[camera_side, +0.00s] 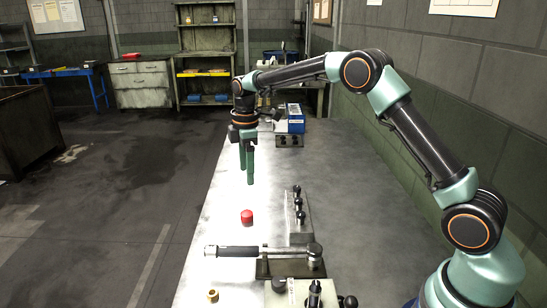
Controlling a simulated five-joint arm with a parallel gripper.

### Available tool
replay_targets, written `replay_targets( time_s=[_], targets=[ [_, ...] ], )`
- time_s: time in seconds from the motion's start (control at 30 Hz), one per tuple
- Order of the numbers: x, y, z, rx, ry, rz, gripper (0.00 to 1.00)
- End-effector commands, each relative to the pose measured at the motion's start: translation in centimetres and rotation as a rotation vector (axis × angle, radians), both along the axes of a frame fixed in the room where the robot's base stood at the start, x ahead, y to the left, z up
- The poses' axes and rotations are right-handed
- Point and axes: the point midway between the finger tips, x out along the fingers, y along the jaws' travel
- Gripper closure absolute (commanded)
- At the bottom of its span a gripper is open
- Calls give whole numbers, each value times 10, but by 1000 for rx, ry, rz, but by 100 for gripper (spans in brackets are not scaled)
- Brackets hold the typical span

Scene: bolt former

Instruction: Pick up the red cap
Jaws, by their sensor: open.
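The red cap (247,216) is a small red cylinder standing on the grey metal table (216,220), near its left edge. My gripper (246,180) hangs above and beyond the cap with its two green fingers pointing down. The fingers are apart and hold nothing. A clear gap shows between the fingertips and the cap. The cap is fully visible.
A torque wrench (235,251) lies across a dark stand in front of the cap. A rail with several dark knobs (298,207) is to its right. A brass fitting (213,296) sits at the front left. A blue and white box (295,120) stands at the back.

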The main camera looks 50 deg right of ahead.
Motion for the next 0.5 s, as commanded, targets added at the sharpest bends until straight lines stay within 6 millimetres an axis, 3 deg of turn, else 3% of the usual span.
replay_targets(
  time_s=[0.27, 0.5],
  targets=[
    [8, -1, -31, 0, 34, 74, 21],
    [7, -1, -70, 0, 34, 73, 21]
  ],
)
